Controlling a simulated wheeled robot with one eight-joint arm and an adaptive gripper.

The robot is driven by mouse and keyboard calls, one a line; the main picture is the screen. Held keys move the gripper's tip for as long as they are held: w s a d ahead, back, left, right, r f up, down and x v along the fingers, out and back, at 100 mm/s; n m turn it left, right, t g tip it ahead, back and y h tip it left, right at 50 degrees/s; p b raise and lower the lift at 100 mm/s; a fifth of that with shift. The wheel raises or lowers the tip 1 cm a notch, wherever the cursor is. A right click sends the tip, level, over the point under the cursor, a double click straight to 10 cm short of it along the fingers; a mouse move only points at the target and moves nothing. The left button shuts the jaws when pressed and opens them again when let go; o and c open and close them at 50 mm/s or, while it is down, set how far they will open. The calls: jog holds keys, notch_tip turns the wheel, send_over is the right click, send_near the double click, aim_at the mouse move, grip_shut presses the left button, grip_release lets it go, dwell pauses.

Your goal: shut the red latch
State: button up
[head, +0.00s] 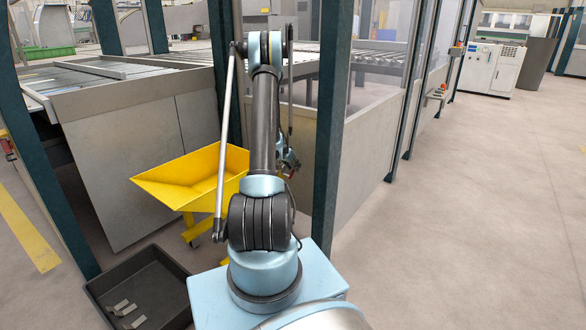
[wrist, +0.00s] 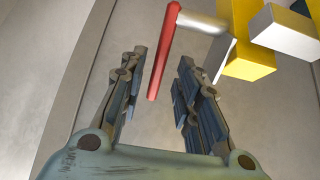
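The red latch (wrist: 163,52) shows in the wrist view as a slim red bar, slightly tilted. A white round rod joins it near its upper end and leads right to a yellow block (wrist: 247,42) with pale square pieces. My gripper (wrist: 161,62) is open, with one finger on each side of the red bar's lower part in the picture. I cannot tell how deep the bar lies between the fingers, and no contact shows.
A yellow chute-like bin (head: 190,178) stands left of my arm. A dark tray (head: 165,272) with several small metal pieces lies on the floor. A dark green post (head: 330,120) and clear panels stand close to the right. The floor (head: 470,220) further right is open.

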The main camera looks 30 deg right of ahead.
jog(key=v, duration=1.2)
jog(key=shift+w, duration=0.1)
